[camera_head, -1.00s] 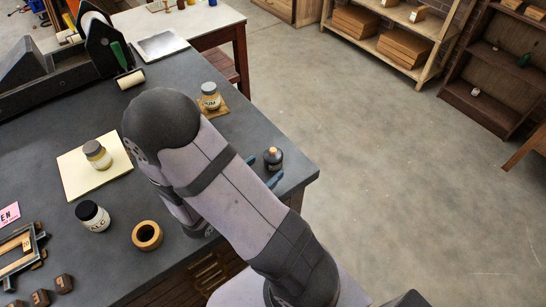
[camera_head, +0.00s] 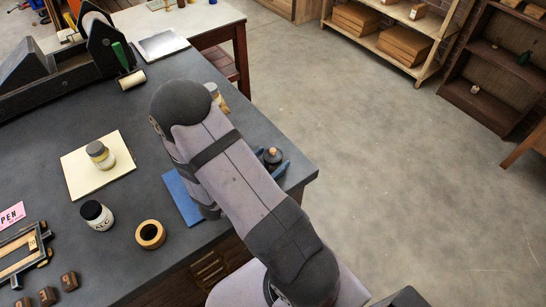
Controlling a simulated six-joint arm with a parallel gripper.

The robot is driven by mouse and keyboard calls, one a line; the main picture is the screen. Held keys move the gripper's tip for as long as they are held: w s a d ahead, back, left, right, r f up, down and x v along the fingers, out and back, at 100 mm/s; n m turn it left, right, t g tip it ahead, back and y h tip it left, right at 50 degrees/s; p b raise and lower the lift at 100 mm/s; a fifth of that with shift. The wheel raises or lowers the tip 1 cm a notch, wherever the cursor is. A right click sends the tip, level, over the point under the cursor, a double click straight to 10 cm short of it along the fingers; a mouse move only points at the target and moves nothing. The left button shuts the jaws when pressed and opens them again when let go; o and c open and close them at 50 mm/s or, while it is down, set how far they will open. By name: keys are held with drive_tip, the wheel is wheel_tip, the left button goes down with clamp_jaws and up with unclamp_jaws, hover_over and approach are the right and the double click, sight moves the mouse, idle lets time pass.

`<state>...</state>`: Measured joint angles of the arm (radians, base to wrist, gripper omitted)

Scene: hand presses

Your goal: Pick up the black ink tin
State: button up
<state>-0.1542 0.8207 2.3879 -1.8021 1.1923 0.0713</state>
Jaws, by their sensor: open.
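A white jar with a black lid (camera_head: 96,214) and a wooden ring (camera_head: 150,234) stand at the left front. A yellowish jar (camera_head: 99,154) sits on a cream sheet (camera_head: 84,180). A blue mat (camera_head: 181,197) and another jar (camera_head: 217,97) lie partly behind my arm.

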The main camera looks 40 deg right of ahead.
drive_tip(key=shift+x, duration=0.95)
clamp_jaws()
